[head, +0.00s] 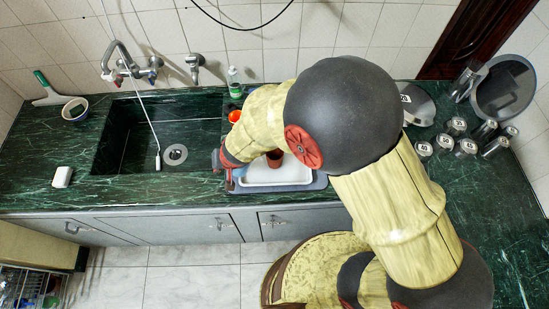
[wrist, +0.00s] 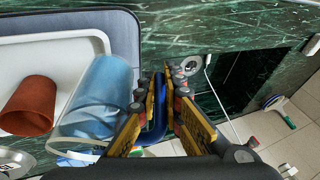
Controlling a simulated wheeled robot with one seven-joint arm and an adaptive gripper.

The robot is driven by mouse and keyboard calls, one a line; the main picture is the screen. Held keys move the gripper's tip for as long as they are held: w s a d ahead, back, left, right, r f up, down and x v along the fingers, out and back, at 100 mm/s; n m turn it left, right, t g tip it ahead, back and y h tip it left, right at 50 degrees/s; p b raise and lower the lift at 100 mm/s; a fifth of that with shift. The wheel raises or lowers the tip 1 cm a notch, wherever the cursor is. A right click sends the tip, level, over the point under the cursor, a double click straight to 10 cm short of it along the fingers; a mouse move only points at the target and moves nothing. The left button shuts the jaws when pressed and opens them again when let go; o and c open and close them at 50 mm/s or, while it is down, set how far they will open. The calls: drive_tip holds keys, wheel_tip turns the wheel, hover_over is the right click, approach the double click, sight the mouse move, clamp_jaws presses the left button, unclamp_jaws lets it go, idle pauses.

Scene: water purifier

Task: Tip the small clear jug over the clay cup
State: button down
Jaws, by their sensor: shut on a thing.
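My gripper (wrist: 165,85) is shut on the blue handle of the small clear jug (wrist: 98,95), which looks pale blue and see-through in the wrist view. The clay cup (wrist: 30,105) is red-brown and sits left of the jug, close beside it, over the white tray. I cannot tell how far the jug is tilted, and no water is clearly visible in it. In the head view my gripper (head: 226,168) is at the tray's left side, and the clay cup (head: 274,158) is partly hidden by my arm. The jug is not clear there.
The white tray (head: 278,176) lies on a grey mat at the counter's front edge. A sink (head: 130,135) is left of it. Several metal canisters (head: 466,147) are at right. The front-left counter is mostly clear.

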drive_tip(key=shift+w+d+r+y+b, duration=0.25)
drive_tip(key=shift+d+y+b, duration=0.15)
drive_tip(key=shift+b, duration=0.35)
drive_tip(key=shift+r+y, duration=0.3)
drive_tip(key=shift+d, duration=0.1)
drive_tip(key=shift+r+b, duration=0.1)
drive_tip(key=shift+b, duration=0.2)
drive_tip(key=shift+d, duration=0.1)
drive_tip(key=shift+w+d+m+g+y+b, duration=0.15)
drive_tip(key=shift+d+g+y+b, duration=0.05)
drive_tip(key=shift+d+y+b, duration=0.3)
drive_tip(key=shift+w+d+m+g+y+b, duration=0.1)
drive_tip(key=shift+d+m+g+y+b, duration=0.1)
drive_tip(key=shift+d+y+b, duration=0.25)
idle(0.3)
drive_tip(key=shift+w+d+r+y, duration=0.15)
drive_tip(key=shift+d+r+y, duration=0.1)
drive_tip(key=shift+y, duration=0.6)
idle(1.7)
drive_tip(key=shift+d+r+m+y+p, duration=0.25)
drive_tip(key=shift+r+y+p, duration=0.25)
drive_tip(key=shift+r+p, duration=0.2)
idle(1.7)
